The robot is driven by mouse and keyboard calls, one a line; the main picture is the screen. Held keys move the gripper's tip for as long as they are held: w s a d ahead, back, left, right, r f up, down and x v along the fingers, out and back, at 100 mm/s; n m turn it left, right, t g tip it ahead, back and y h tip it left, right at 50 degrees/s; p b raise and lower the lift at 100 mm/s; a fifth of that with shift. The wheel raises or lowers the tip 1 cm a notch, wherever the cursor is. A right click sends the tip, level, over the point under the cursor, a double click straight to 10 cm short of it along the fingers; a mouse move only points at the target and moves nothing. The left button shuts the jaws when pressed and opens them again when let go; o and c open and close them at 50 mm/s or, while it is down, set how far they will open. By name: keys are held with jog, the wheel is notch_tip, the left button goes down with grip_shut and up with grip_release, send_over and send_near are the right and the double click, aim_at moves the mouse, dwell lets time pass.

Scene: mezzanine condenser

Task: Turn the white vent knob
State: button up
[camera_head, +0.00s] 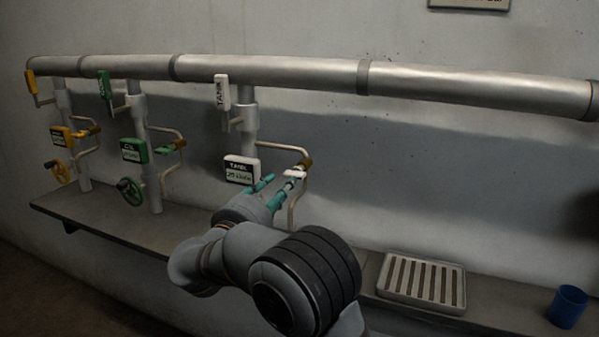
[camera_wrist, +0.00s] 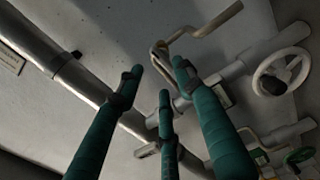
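The white vent knob (camera_head: 294,174) sits by the brass fitting (camera_head: 304,163) on the thin bent pipe of the white-tagged branch in the head view. My gripper (camera_head: 279,184) is at this knob, its teal fingers spread and partly overlapping it. In the wrist view my gripper (camera_wrist: 158,80) shows three teal fingers apart, with nothing held between them. The brass end of the bent pipe (camera_wrist: 160,52) lies just beyond and between the fingertips. I cannot make out the knob clearly there, nor tell whether a finger touches it.
A white handwheel (camera_wrist: 283,74) shows in the wrist view. In the head view, a green branch with a handwheel (camera_head: 131,191) and a yellow one with a handwheel (camera_head: 57,172) stand left. A slatted tray (camera_head: 388,291) and blue cup (camera_head: 568,307) are on the shelf at right.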

aim_at(294, 172)
jog(key=p+x, duration=0.2)
jog(key=x, duration=0.7)
jog(key=shift+s, duration=0.1)
grip_shut()
dwell(0.4)
